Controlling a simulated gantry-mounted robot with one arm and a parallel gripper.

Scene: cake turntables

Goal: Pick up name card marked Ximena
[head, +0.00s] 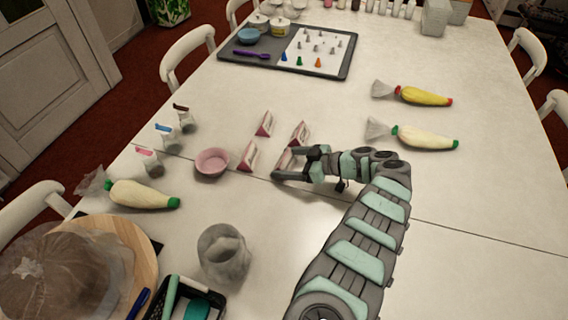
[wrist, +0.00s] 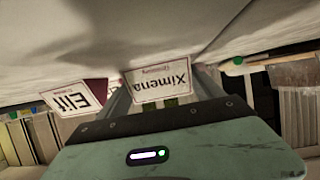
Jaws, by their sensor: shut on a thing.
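The name card marked Ximena (wrist: 160,80) shows upside down in the wrist view, between the two fingers of my gripper (wrist: 165,95). In the head view my gripper (head: 281,166) is at the middle of the table, shut on that card (head: 287,158), which is partly hidden by the fingers. I cannot tell whether the card touches the table. A card marked Elif (wrist: 68,100) stands just to the left in the wrist view. In the head view three other pink and white cards (head: 264,124), (head: 299,133), (head: 248,156) stand close by.
A pink bowl (head: 212,163) and small jars (head: 149,160) stand left of the cards. Piping bags (head: 425,137) lie right and left. A tray (head: 343,70) with nozzles is at the back. A grey container (head: 223,255) stands in front.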

